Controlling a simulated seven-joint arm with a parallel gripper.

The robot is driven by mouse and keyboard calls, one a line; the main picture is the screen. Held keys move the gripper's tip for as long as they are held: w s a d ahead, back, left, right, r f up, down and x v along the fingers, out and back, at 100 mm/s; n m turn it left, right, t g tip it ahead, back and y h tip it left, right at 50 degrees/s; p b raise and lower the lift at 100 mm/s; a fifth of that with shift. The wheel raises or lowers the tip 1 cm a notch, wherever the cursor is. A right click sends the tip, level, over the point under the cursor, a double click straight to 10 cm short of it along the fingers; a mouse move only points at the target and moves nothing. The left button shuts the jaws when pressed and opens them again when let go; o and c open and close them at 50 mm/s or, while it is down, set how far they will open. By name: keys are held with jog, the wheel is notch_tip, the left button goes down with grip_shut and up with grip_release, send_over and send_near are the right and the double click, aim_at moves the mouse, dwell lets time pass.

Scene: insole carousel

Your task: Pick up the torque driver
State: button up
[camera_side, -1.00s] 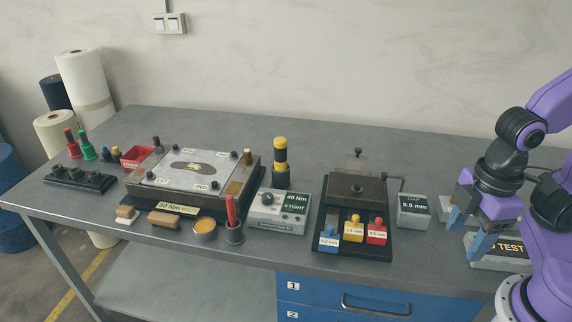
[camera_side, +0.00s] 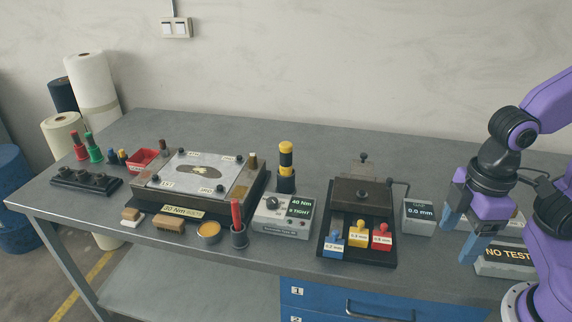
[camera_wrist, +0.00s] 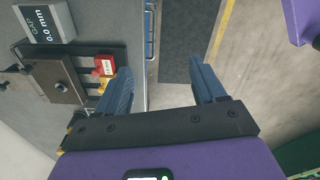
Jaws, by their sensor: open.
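The torque driver (camera_side: 286,157), which I take to be the yellow and black upright tool, stands in a dark holder (camera_side: 285,184) behind the grey torque box (camera_side: 283,217) in the side view. My gripper (camera_side: 459,240) is at the far right of that view, well away from the driver. Its blue fingers are apart with nothing between them. In the wrist view my gripper (camera_wrist: 163,72) is also open and empty, over the table's edge and the floor. The driver does not show in the wrist view.
Between gripper and driver stand the gap gauge box (camera_side: 418,217) and a black fixture (camera_side: 332,246) with blue, yellow and red tabs. A "NO TEST" sign (camera_side: 506,256) is beside my gripper. A red-handled tool (camera_side: 237,214) stands in a cup left of the torque box.

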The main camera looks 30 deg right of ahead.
jog(key=w+a+r+m+t, duration=0.1)
jog(key=w+a+r+m, duration=0.2)
jog(key=w, duration=0.4)
jog(key=w+a+r+m, duration=0.1)
jog(key=w+a+m, duration=0.1)
jog(key=w+a, duration=0.4)
notch_tip(320, 180, up, 4)
jog(key=m+t+h, duration=0.3)
jog(key=m, duration=1.1)
send_over(286, 145)
jog(key=s+a, duration=0.3)
jog(key=s, duration=0.2)
jog(key=shift+g, duration=0.3)
jog(key=x, duration=1.7)
jog(key=shift+w+a+f, duration=0.1)
jog(key=shift+w+a, duration=0.1)
jog(key=shift+a, duration=0.15)
jog(key=c, duration=1.2)
